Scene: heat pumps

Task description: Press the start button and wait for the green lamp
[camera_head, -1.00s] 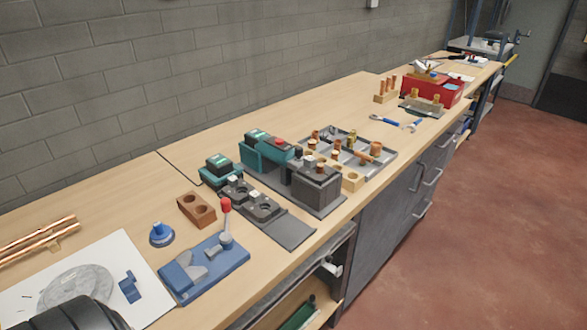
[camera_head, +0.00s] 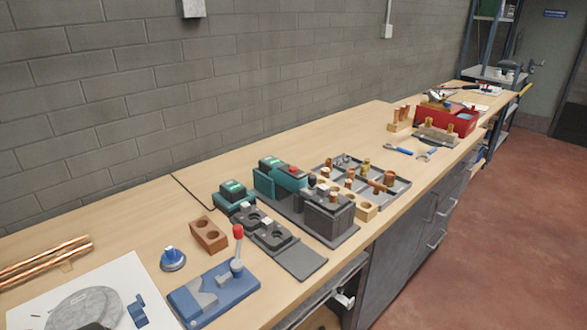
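Two teal-and-black devices stand mid-bench. The larger teal device (camera_head: 280,178) has a red button (camera_head: 293,169) on top and a dark grey block (camera_head: 326,214) at its front right. The smaller teal device (camera_head: 234,195) stands to its left, behind a dark fixture plate (camera_head: 268,233). Small light-green displays show on both teal tops. I cannot make out a start button for certain, nor a lit green lamp. Neither of my grippers is clearly in view. A dark shape at the bottom left edge cannot be identified.
A blue lever press (camera_head: 214,291) with a red knob, a brown two-hole block (camera_head: 208,234) and a blue round part (camera_head: 173,259) stand at front left. Copper pipes (camera_head: 42,261) lie far left. A grey tray (camera_head: 392,190) of fittings and a red toolbox (camera_head: 456,119) stand farther right.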

